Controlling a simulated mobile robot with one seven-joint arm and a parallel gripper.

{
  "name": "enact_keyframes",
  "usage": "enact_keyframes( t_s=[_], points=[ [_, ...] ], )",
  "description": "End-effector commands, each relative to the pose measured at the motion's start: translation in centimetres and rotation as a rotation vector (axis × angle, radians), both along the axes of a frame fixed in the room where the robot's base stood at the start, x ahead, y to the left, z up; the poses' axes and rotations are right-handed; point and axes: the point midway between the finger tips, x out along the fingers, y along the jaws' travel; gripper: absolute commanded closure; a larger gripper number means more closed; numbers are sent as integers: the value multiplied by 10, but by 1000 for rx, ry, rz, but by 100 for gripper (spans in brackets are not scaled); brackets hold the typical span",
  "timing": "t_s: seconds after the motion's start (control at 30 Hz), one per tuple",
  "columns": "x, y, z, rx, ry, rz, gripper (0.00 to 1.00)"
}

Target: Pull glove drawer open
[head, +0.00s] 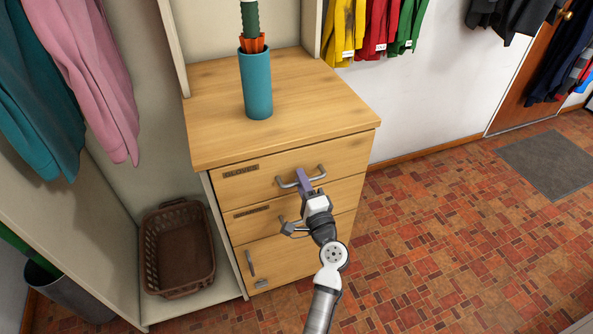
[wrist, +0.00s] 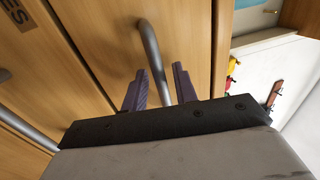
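The glove drawer (head: 255,188) is the top wooden drawer of the cabinet, with a "GLOVES" label at its left. Its front looks flush with the cabinet, so it appears shut. Its grey bar handle (head: 286,184) also shows in the wrist view (wrist: 150,45). My gripper (head: 304,180) is at this handle, with its purple fingers reaching toward the drawer front. In the wrist view my gripper (wrist: 159,88) is open, one finger on each side of the bar, with small gaps visible. Contact with the handle cannot be told.
A second labelled drawer (head: 243,222) and a lower front (head: 285,263) with handles lie below. A teal cylinder (head: 256,85) stands on the cabinet top (head: 205,125). A brown basket (head: 178,250) sits at left. The tiled floor (head: 450,240) at right is clear.

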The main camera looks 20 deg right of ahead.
Motion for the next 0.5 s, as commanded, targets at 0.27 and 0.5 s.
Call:
enact_keyframes(
  t_s=[0.27, 0.5],
  points=[
    [-1, 0, 0, 0, 0, 0, 71],
    [-1, 0, 0, 1, 0, 0, 95]
  ],
)
